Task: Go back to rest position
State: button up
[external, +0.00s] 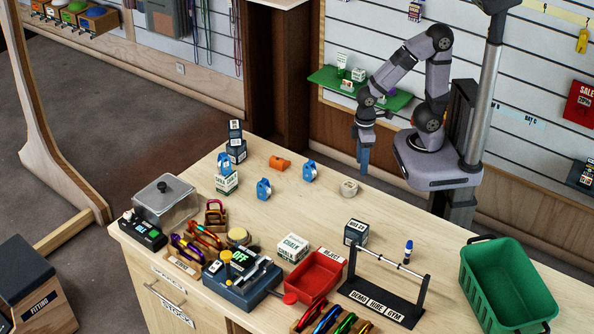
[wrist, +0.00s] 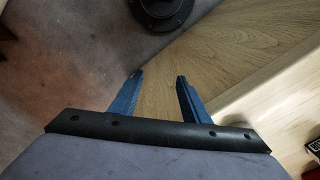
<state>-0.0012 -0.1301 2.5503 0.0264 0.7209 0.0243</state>
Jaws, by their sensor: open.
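My gripper (external: 363,160) hangs pointing down near the back edge of the wooden counter (external: 225,295), close to my own base, with nothing in it. In the wrist view its two blue fingers (wrist: 158,82) stand apart and empty. Below and beyond them the wrist view shows a bare wooden surface and grey floor. No object is between or touching the fingers.
On the counter, a tape roll (external: 349,188) is nearest my gripper. A green basket (external: 508,285) is at right. A green shelf (external: 325,77) hangs behind.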

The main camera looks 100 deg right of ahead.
notch_tip(320, 180, up, 18)
jog(key=p, duration=1.9)
jog(key=shift+s+d+r, duration=0.15)
jog(key=shift+d, duration=0.1)
